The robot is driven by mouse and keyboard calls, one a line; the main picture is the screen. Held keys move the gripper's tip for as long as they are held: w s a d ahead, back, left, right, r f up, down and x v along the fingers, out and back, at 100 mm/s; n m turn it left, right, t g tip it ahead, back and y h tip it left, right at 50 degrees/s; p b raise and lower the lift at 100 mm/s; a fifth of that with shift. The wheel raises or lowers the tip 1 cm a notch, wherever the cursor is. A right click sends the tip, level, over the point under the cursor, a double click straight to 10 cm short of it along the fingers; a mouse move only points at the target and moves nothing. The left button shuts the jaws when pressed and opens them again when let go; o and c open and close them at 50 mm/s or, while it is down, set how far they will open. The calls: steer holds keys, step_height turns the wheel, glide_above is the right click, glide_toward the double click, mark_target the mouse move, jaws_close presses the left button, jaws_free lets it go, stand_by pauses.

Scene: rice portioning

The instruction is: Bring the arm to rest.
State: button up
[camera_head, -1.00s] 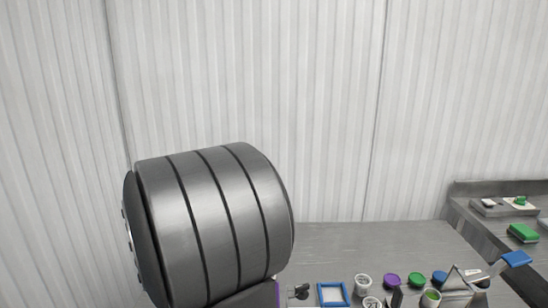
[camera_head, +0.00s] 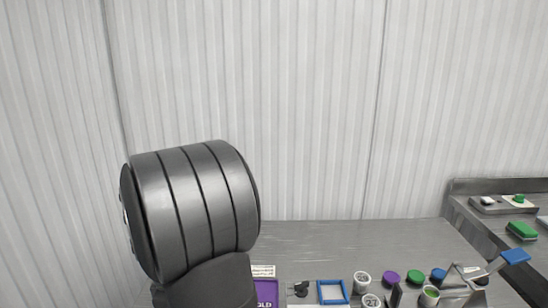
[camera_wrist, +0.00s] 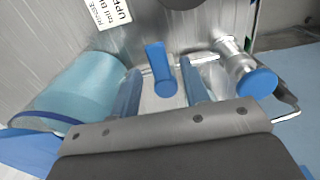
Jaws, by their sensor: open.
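My gripper (camera_wrist: 160,68) shows in the wrist view, with its two blue fingers spread apart. Between them, farther off, is a blue piece with a flat upright part and a rounded end (camera_wrist: 164,88); I see no contact with the fingers. My gripper is not visible in the head view. There my thick grey arm link stands at lower left, in front of the wall and the bench.
In the wrist view, a translucent blue cylinder (camera_wrist: 82,88) lies left of the fingers and a blue-capped fitting (camera_wrist: 257,83) right. In the head view, cups (camera_head: 362,281), a blue frame (camera_head: 332,292) and a purple box (camera_head: 266,291) sit on the bench (camera_head: 340,245).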

step_height(320, 180, up, 17)
step_height(320, 180, down, 18)
steer(key=shift+r, duration=0.25)
steer(key=shift+s+r+m, duration=0.1)
steer(key=shift+s+m, duration=0.15)
steer(key=shift+m, duration=0.65)
steer(key=shift+s+m, duration=0.2)
steer(key=shift+m, duration=0.7)
steer(key=n, duration=0.3)
steer(key=shift+w, duration=0.4)
steer(key=shift+w+r+n, duration=0.1)
steer(key=shift+r+n, duration=0.2)
steer(key=shift+r, duration=0.05)
step_height(320, 180, up, 12)
steer(key=shift+f, duration=0.15)
